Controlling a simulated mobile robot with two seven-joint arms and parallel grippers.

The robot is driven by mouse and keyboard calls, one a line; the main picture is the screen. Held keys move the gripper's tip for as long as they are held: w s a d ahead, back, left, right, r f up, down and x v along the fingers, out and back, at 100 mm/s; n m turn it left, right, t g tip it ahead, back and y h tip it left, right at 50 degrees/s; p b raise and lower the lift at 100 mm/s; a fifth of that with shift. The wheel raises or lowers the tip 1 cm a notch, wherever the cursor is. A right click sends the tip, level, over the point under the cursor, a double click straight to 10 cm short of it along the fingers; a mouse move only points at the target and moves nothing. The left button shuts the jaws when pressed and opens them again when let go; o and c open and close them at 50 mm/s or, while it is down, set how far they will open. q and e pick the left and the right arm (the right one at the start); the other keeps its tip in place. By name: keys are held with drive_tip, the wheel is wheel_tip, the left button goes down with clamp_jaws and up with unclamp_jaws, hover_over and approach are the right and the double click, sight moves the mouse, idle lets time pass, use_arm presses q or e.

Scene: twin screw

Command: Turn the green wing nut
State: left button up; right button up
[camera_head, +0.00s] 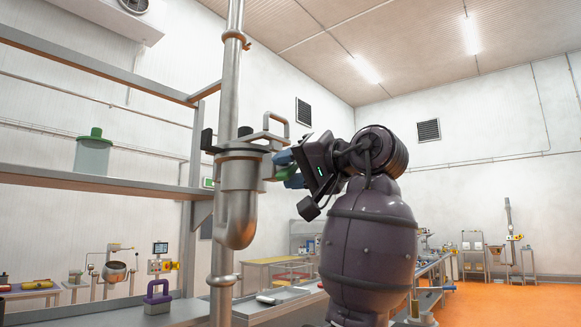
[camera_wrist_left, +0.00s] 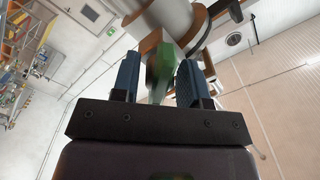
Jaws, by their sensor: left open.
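The green wing nut (camera_head: 267,171) sits on the right side of a metal housing (camera_head: 238,200) clamped on a vertical pipe. In the wrist view the green wing nut (camera_wrist_left: 159,66) stands between my two blue fingers, with narrow gaps seeming to show on both sides. My left gripper (camera_head: 284,169) is open around it, its fingers pointing at the housing. In the wrist view my left gripper (camera_wrist_left: 157,75) has its fingertips close to a copper-coloured fitting (camera_wrist_left: 151,41). In the head view the fingers partly hide the nut. My right gripper is not in view.
The vertical pipe (camera_head: 232,60) runs close by on the left. A metal handle (camera_head: 277,124) rises just above my gripper. A shelf (camera_head: 100,184) holds a green-lidded jar (camera_head: 93,153). A purple weight-like object (camera_head: 158,297) sits on the bench below.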

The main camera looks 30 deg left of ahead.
use_arm(q)
drive_tip(key=c, duration=0.7)
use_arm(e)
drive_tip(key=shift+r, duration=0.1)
use_arm(q)
drive_tip(key=shift+m, duration=0.3)
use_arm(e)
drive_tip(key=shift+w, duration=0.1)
use_arm(q)
drive_tip(key=shift+b, duration=0.4)
drive_tip(key=shift+m+b, duration=0.35)
drive_tip(key=shift+m, duration=0.55)
drive_tip(key=shift+m+b, duration=0.3)
drive_tip(key=shift+m, duration=2.4)
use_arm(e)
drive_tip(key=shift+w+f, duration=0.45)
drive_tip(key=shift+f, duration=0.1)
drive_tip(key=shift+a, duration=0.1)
